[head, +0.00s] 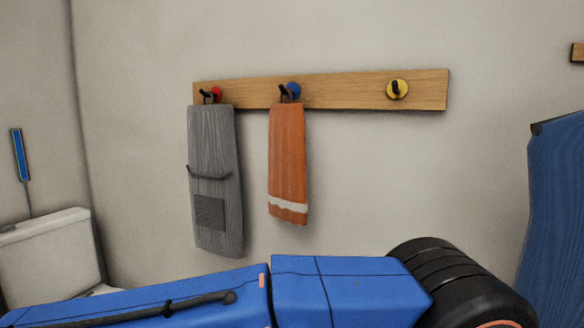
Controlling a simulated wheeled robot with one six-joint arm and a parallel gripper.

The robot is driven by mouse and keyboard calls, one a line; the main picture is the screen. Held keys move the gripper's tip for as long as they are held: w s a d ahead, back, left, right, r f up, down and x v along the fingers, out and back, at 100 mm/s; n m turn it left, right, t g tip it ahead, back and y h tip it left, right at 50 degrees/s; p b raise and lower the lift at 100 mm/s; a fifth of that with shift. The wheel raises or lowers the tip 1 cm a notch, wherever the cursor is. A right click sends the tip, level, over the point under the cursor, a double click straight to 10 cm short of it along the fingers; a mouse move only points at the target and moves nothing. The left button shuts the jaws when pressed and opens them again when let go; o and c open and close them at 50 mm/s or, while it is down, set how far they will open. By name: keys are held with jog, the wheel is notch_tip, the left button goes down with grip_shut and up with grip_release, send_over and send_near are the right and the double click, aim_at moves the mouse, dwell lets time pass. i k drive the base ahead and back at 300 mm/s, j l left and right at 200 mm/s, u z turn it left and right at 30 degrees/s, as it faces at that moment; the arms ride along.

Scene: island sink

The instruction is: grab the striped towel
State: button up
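An orange towel (287,160) with one white stripe near its bottom edge hangs from the middle hook (290,92), which has a blue disc behind it. It hangs flat against the wall and its whole front shows. My blue arm crosses the bottom of the head view, below the towel and apart from it in the picture. My gripper is not in view.
A wooden rack (350,92) on the wall also holds a grey cloth with a pocket (215,170) on the red hook, left of the towel. The yellow hook (397,89) is empty. A white toilet tank (50,255) stands left; a blue cloth (560,190) hangs right.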

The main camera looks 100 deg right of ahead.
aim_at(287, 195)
jog(key=z, duration=0.45)
jog(key=j+z, duration=0.15)
jog(key=z, duration=0.7)
jog(key=j+z, duration=0.1)
jog(key=z, duration=0.35)
jog(key=j+z, duration=0.1)
jog(key=z, duration=0.75)
jog(key=k+z, duration=0.1)
jog(key=z, duration=0.35)
